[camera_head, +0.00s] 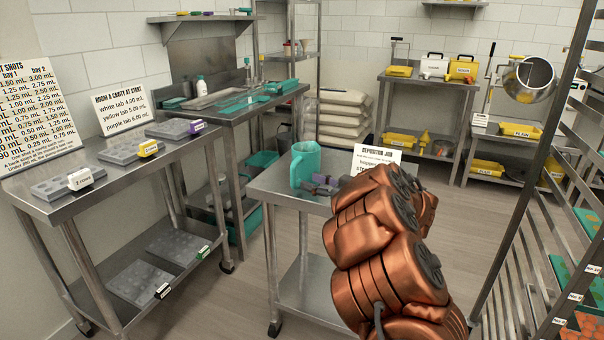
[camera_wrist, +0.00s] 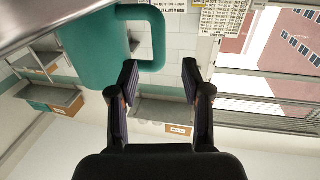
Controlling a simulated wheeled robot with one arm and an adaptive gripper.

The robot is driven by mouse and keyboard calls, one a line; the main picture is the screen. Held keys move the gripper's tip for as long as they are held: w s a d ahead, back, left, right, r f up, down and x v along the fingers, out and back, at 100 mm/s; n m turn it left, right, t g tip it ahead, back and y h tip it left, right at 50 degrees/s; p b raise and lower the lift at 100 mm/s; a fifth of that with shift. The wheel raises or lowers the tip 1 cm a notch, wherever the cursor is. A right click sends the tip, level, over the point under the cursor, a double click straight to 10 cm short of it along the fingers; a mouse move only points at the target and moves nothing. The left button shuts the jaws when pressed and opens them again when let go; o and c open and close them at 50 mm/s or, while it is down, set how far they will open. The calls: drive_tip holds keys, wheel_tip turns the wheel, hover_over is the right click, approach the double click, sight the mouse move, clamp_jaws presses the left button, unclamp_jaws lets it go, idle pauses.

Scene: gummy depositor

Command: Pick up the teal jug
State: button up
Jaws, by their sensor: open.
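In the head view my copper-coloured arm covers the right side of the cart, and the dark fingers (camera_head: 322,184) show just right of the jug's base.
A white sign (camera_head: 378,158) stands on the cart behind my arm. A steel table with grey moulds (camera_head: 121,150) is at the left, a sink bench (camera_head: 232,103) behind. A tray rack (camera_head: 535,215) stands close at the right. Open floor (camera_head: 440,205) lies between cart and rack.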

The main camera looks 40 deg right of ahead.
sight(293, 186)
drive_tip(key=shift+b+x, duration=0.45)
drive_tip(key=shift+x, duration=3.35)
drive_tip(key=shift+d+f, duration=0.1)
drive_tip(key=shift+f, duration=0.05)
clamp_jaws()
